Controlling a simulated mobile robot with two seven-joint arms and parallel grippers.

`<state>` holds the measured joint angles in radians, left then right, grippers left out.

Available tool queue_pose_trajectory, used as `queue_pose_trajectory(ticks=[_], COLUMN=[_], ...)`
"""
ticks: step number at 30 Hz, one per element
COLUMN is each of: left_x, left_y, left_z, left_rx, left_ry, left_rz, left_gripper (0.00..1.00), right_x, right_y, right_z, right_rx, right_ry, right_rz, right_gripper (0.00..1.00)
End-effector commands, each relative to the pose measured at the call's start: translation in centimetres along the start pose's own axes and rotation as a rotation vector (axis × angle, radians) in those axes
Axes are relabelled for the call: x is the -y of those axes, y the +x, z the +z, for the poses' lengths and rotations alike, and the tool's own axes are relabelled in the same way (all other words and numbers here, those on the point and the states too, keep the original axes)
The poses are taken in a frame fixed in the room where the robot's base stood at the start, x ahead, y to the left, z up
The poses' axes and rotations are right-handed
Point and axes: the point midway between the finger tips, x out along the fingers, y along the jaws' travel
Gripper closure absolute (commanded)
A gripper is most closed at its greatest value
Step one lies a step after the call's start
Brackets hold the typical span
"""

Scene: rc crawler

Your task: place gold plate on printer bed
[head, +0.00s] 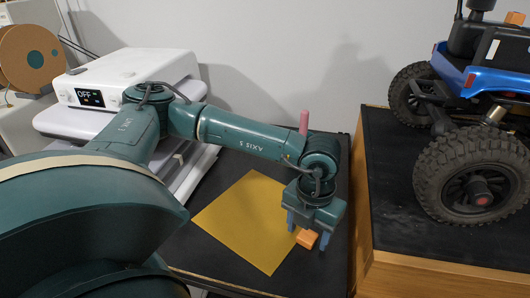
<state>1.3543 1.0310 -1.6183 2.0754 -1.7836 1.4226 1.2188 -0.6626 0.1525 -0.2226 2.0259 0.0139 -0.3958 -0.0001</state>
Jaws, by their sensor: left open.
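The gold plate (243,222) is a flat yellow square lying on a black-topped surface in the middle of the head view. My left gripper (307,232) points down over the plate's right edge, with its blue fingers apart. A small orange block (307,238) shows between and below the fingers, by the plate's right corner; I cannot tell if it is fixed to the plate or if the fingers touch it. No printer bed can be clearly made out. My right gripper is not in view.
A white machine (128,70) with a display reading OFF stands at the back left, beside a brown spool (28,58). A pink upright object (304,122) stands behind my wrist. A blue crawler (480,80) with big black tires sits on a raised wooden-sided bench (440,275) at right.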

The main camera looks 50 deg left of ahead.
Motion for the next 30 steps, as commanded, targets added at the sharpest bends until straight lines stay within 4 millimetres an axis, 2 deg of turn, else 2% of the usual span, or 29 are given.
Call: queue_pose_trajectory(ticks=[5, 24, 25, 26, 30], left_x=[0.02, 0.02, 0.02, 0.01, 0.01], left_y=[0.00, -0.05, -0.09, -0.09, -0.11], left_z=[0.00, 0.01, 0.03, 0.03, 0.04], left_rx=[0.000, 0.000, 0.001, 0.001, 0.001], left_ry=[0.000, 0.000, 0.000, -0.001, -0.001], left_rz=[0.000, 0.000, 0.000, 0.000, 0.000], left_gripper=[0.42, 0.94, 0.94, 0.98, 0.99], right_x=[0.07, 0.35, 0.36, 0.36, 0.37], right_y=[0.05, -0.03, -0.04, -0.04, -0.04], right_z=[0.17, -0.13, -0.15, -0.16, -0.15], right_rx=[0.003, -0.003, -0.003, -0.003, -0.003], right_ry=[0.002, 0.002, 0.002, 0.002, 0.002], right_rz=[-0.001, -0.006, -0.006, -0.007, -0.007], right_gripper=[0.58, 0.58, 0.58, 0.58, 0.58])
